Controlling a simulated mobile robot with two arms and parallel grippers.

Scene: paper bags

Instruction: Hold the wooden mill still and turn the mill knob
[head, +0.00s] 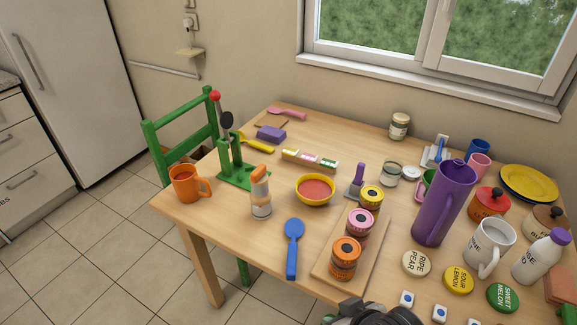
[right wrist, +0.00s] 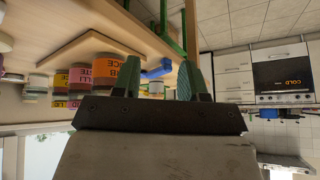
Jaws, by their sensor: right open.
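The likely mill (head: 261,192) stands upright on the table, left of the red-filled yellow bowl. It has an orange-brown top, a pale band and a clear-looking lower body. No other thing looks like a wooden mill, and I cannot make out a separate knob. It is not clearly seen in the right wrist view. My right gripper (right wrist: 152,68) is open and empty, with two dark green fingers apart. A dark part of it (head: 376,313) shows at the bottom edge of the head view, at the table's front, well away from the mill. My left gripper is not in view.
A blue spoon (head: 293,248) lies right of the mill. An orange mug (head: 186,184) and green utensil stand (head: 236,172) are left of it. A purple pitcher (head: 443,203) and several jars crowd the right.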

